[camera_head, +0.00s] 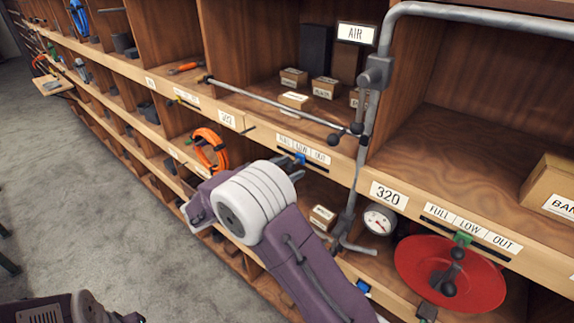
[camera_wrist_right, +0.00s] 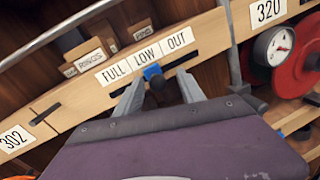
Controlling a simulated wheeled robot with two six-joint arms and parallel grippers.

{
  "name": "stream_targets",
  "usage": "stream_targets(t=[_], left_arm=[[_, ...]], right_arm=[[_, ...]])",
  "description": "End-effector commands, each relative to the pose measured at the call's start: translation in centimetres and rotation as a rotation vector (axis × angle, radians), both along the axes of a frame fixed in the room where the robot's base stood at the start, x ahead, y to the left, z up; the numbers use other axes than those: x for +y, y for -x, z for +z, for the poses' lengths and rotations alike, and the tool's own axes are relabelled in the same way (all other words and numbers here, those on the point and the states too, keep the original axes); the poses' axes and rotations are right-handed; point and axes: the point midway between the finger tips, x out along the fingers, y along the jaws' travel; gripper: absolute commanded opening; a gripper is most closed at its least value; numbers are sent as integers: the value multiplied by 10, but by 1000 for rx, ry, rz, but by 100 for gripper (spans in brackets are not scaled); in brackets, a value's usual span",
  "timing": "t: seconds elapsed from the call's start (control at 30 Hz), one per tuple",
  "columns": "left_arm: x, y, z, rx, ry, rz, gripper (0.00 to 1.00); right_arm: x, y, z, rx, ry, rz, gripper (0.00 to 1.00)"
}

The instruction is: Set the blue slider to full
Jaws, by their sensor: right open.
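The blue slider (camera_head: 300,158) sits on a dark slot in the wooden shelf edge, under a FULL / LOW / OUT label strip (camera_head: 303,148). In the right wrist view the blue slider (camera_wrist_right: 152,72) with its dark knob is roughly under LOW, with FULL to its left and OUT to its right. My right gripper (camera_head: 291,169) is at the shelf edge, close to the slider. In the wrist view its open fingers (camera_wrist_right: 160,92) stand on either side of the dark knob; I cannot tell whether either touches it. My left gripper is not in view.
A grey pipe (camera_head: 365,130) with an AIR sign runs down right of the slider. A green slider (camera_head: 462,239) under a similar label is farther right, by a red disc (camera_head: 410,265). A gauge (camera_head: 380,219) and small boxes sit on shelves. Open floor lies left.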

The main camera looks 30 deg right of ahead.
Motion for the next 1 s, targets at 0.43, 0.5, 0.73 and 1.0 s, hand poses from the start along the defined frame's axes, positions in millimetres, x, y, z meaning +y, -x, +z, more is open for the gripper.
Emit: stream_targets(t=[0.43, 0.5, 0.73, 1.0], left_arm=[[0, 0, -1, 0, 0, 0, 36], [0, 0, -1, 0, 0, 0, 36], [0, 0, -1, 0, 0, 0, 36], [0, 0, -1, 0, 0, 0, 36]], right_arm=[[0, 0, -1, 0, -1, 0, 0], [0, 0, -1, 0, -1, 0, 0], [0, 0, -1, 0, -1, -1, 0], [0, 0, -1, 0, 0, -1, 0]])
